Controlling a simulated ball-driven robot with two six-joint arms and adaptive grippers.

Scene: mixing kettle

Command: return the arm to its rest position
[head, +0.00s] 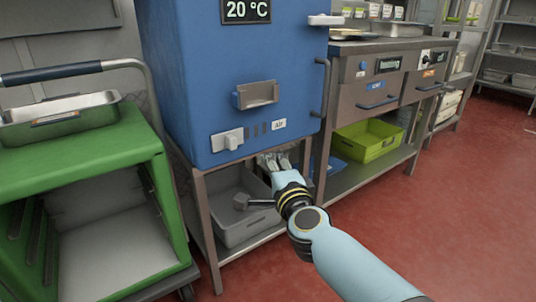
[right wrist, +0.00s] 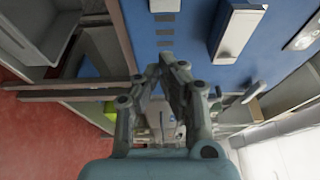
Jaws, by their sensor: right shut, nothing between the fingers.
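My right arm (head: 345,255) reaches in from the lower right of the head view. Its gripper (head: 272,160) is in front of the lower edge of the blue cabinet (head: 200,100), near the cabinet's lower right part. In the right wrist view the fingers (right wrist: 172,62) come together at the tips, shut, with nothing held. The blue cabinet front also fills the upper middle of that view. I cannot tell whether the fingers touch the cabinet. My left gripper is not in the head view.
A green cart (head: 85,150) with a metal tray (head: 60,118) stands at the left. A grey bin (head: 235,215) is on the shelf under the cabinet. A yellow-green crate (head: 367,141) sits under the steel counter. The red floor (head: 470,190) at the right is clear.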

